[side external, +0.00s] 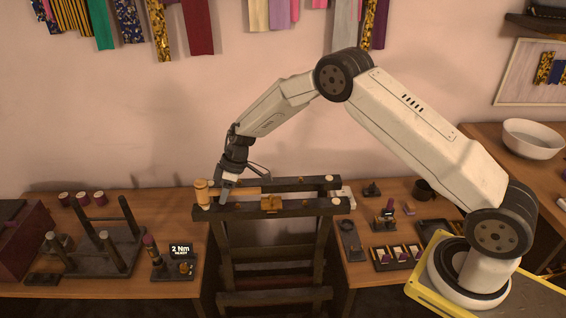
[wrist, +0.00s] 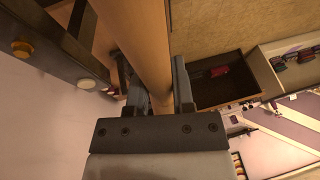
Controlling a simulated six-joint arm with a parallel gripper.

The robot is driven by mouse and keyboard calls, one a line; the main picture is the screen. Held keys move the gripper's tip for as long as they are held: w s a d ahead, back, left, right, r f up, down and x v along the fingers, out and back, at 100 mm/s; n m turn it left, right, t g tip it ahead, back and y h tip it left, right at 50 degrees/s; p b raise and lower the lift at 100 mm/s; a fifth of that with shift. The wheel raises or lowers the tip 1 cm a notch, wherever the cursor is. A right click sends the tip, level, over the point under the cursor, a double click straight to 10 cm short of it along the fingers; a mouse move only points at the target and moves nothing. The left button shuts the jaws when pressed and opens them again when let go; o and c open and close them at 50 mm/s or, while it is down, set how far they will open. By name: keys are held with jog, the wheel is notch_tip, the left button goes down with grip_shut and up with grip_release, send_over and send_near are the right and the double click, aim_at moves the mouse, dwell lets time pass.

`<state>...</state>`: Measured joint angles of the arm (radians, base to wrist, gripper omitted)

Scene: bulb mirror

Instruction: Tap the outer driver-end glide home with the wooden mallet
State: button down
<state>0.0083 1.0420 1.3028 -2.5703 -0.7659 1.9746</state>
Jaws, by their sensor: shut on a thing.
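My gripper (side external: 226,188) is shut on the handle of the wooden mallet (side external: 203,190). In the wrist view the pale round handle (wrist: 150,50) runs between the two fingers (wrist: 156,90). The mallet head is at the left end of the front dark rail (side external: 290,209), on the side of the 2 Nm driver. A pale glide (side external: 206,206) shows just below the head; I cannot tell whether they touch or how deep it sits. Other pale glides are at the right ends of the front rail (side external: 337,200) and rear rail (side external: 329,178).
The driver station (side external: 180,256) with its display and a dark peg stand (side external: 104,240) are on the left table. The right table holds a small-parts tray (side external: 397,257) and a cup (side external: 423,191). A brass-coloured piece (side external: 271,203) sits mid-rail. The air above the rails' right half is clear.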

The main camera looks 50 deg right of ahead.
jog(key=shift+r, duration=2.5)
jog(key=shift+r, duration=0.1)
notch_tip(320, 180, up, 6)
jog(key=shift+r, duration=0.15)
jog(key=shift+f, duration=0.25)
jog(key=shift+f, duration=1.15)
jog(key=shift+f, duration=0.1)
notch_tip(320, 180, down, 9)
jog(key=shift+r, duration=2.55)
